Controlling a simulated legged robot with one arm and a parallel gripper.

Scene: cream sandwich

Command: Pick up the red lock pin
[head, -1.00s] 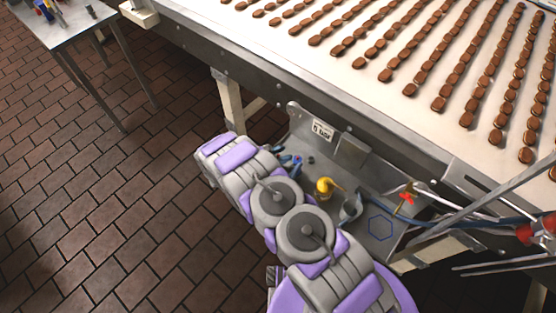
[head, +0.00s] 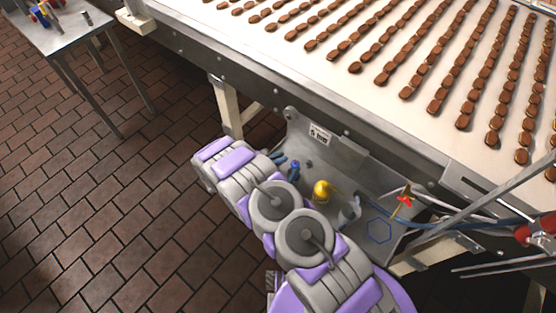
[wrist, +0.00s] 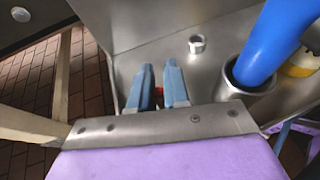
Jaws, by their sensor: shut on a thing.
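My gripper (wrist: 160,72) has two blue fingers close together in the wrist view. A small piece of red (wrist: 160,91) shows between them near their base; I take it for the red lock pin, and the fingers are shut on it. Most of it is hidden by the fingers and the metal plate below. In the head view my gripper's blue fingers (head: 279,159) show only partly beyond my arm, at the left end of the metal tray, and the pin cannot be made out.
A blue handle (wrist: 278,42) stands in a metal cup (wrist: 229,87) right of my fingers. A yellow part (head: 321,190) and a red-handled fitting (head: 404,200) are farther right. The conveyor (head: 300,75) stands above.

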